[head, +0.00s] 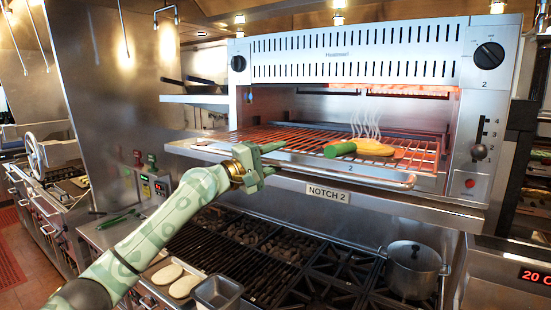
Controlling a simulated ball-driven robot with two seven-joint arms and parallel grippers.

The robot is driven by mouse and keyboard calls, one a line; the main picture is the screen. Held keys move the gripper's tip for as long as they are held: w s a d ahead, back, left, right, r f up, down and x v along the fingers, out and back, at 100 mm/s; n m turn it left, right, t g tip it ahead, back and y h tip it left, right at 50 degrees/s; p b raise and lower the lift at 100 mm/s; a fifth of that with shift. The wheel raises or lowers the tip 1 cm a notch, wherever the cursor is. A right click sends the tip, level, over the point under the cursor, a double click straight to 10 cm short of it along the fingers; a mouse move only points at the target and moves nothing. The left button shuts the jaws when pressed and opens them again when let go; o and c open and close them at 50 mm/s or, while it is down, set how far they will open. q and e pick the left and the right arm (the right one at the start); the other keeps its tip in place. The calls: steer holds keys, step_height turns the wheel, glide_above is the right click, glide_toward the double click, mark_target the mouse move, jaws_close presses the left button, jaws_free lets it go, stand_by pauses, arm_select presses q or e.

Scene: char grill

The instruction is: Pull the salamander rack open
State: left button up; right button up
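The salamander (350,58) is a steel broiler at upper right with a glowing interior. Its wire rack (300,138) sits in the opening, with a long bar handle (340,173) along its front edge. The rack's front edge stands forward of the opening. My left gripper (274,160) is at the left part of the handle, fingers pointing right and apart, one above the other. Whether the bar lies between the fingers or behind them I cannot tell. My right gripper is not in view.
A "NOTCH 2" label (328,192) hangs below. Beneath are burner grates (290,255), a lidded pot (412,268) at right and a metal pan (216,293) at front.

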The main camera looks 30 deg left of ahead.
arm_select(q)
steer(key=shift+s+a+f, duration=0.25)
steer(key=shift+a+f, duration=0.05)
steer(key=shift+f, duration=0.05)
steer(key=b+v, duration=0.8)
steer(key=v, duration=0.7)
steer(key=shift+s+r, duration=0.35)
